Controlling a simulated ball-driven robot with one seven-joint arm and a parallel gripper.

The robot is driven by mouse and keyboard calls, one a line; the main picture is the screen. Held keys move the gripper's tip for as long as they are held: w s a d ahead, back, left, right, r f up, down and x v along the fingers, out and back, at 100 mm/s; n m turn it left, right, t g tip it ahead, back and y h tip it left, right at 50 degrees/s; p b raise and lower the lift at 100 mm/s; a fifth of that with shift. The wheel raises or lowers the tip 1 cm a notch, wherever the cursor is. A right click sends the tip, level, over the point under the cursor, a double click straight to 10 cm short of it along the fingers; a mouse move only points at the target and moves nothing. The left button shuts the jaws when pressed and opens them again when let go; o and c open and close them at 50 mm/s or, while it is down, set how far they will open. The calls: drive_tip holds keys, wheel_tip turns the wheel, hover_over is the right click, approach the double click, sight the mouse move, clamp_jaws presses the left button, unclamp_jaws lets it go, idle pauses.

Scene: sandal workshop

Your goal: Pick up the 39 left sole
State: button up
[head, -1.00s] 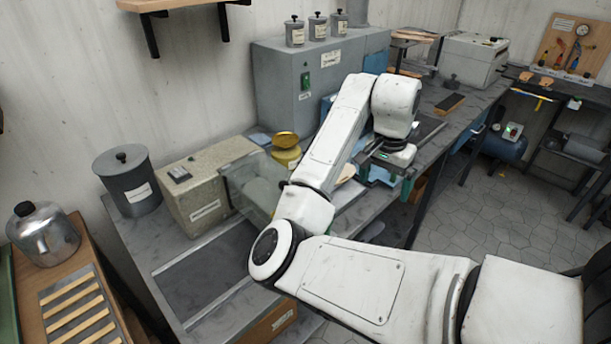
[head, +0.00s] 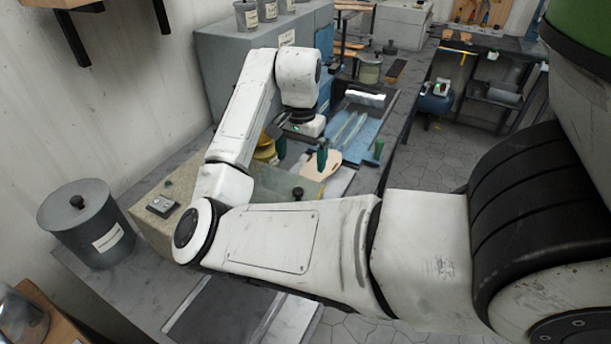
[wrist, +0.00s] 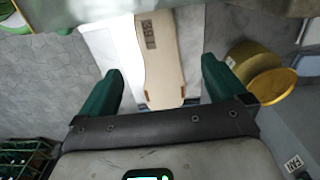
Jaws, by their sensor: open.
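The 39 left sole (wrist: 160,62) is a pale, flat sole with a dark printed mark that reads upside down in the wrist view, seemingly 39 L. It lies on a white surface and also shows in the head view (head: 326,168). My gripper (wrist: 161,70) is open and empty, its two green fingers on either side of the sole's near end in the picture. In the head view my gripper (head: 299,146) is over or beside the sole. I cannot tell how high the fingers are above it.
A yellow tin (wrist: 262,72) stands just right of the right finger. A blue tray (head: 376,128) with strips lies beyond the sole. A grey lidded bin (head: 75,235) stands at the left. A green crate (wrist: 22,160) shows low at the left of the wrist view.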

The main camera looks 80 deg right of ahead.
sight(314, 174)
wheel_tip(314, 174, down, 3)
drive_tip(key=shift+f, duration=0.1)
drive_tip(key=shift+s+a+f, duration=0.1)
drive_tip(key=shift+a+f, duration=0.05)
drive_tip(key=shift+f, duration=1.2)
drive_tip(key=shift+a+f, duration=0.15)
drive_tip(key=shift+f, duration=1.2)
drive_tip(key=c, duration=1.3)
drive_tip(key=shift+p, duration=0.3)
drive_tip(key=shift+r, duration=0.15)
